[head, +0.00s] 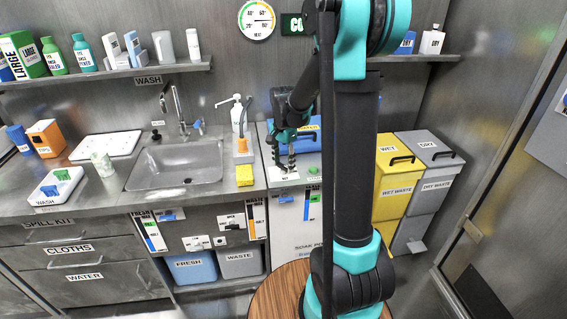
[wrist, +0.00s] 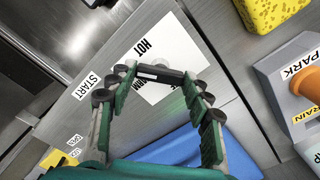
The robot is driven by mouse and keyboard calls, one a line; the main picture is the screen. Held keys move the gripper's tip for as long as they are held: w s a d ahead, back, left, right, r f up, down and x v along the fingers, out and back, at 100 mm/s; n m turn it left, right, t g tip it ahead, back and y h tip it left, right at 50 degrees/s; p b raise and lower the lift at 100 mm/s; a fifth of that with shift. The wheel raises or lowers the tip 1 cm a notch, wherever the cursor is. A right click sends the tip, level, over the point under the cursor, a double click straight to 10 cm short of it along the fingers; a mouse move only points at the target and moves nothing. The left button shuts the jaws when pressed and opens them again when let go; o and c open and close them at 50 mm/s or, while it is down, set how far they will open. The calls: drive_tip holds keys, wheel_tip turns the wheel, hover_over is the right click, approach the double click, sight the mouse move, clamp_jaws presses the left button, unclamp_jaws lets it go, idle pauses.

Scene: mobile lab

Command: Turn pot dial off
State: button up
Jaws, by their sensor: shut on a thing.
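The pot dial (wrist: 162,75) shows in the wrist view as a dark bar with a small pale mark, over a white plate lettered HOT. My gripper (wrist: 158,80) has one fingertip at each end of the bar and is shut on it. In the head view my gripper (head: 284,164) reaches down to the counter top above the cabinet labelled SOAP PO (head: 310,246). The dial itself is hidden there by the fingers. The white plate (head: 282,177) shows just under them. The dial's exact setting cannot be read.
A START label (wrist: 85,86) lies beside the plate. A yellow sponge (head: 244,175) and a soap pump bottle (head: 237,115) stand left of my gripper, near the sink (head: 175,168). A blue lid (head: 305,140) is behind it. Yellow and grey waste bins (head: 398,165) stand to the right.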

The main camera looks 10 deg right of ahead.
drive_tip(key=n, duration=1.4)
drive_tip(key=shift+n, duration=0.4)
drive_tip(key=n, duration=1.4)
drive_tip(key=o, duration=1.2)
drive_tip(key=shift+c, duration=0.2)
